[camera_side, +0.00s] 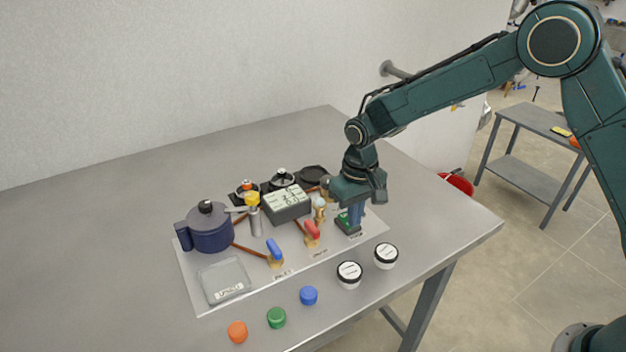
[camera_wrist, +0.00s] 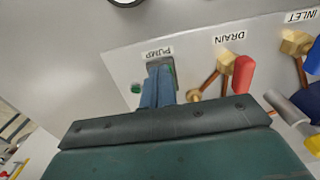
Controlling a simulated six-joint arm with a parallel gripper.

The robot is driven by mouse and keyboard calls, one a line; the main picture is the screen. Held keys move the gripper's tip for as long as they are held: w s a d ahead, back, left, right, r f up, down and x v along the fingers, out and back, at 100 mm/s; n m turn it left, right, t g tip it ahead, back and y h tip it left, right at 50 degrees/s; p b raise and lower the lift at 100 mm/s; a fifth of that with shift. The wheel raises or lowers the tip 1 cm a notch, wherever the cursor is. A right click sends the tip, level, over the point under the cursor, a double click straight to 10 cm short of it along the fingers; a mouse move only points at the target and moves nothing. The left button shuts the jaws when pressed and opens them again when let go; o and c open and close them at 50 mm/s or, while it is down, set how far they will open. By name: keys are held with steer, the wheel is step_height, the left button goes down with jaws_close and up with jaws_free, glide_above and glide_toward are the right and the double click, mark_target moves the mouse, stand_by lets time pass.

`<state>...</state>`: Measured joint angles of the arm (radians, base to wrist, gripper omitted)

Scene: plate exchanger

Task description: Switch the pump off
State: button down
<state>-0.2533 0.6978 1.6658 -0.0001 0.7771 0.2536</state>
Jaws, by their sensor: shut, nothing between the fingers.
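The pump switch (camera_side: 347,226) is a small dark box with green on it, at the right end of the white panel. In the wrist view the pump switch (camera_wrist: 160,67) shows just below the PUMP label (camera_wrist: 158,52), with a small green spot on the panel to its left. My gripper (camera_side: 354,217) points down at the switch, its blue fingers shut with nothing between them. In the wrist view the fingertips (camera_wrist: 158,76) overlap the switch and hide much of it. I cannot tell whether they touch it or which way the switch is set.
A red-handled drain valve (camera_side: 312,234) and a blue-handled inlet valve (camera_side: 275,252) stand left of the switch. A display box (camera_side: 287,205) and a dark blue pot (camera_side: 211,230) are behind them.

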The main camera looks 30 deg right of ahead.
steer(key=shift+r, duration=3.55)
steer(key=shift+r, duration=0.1)
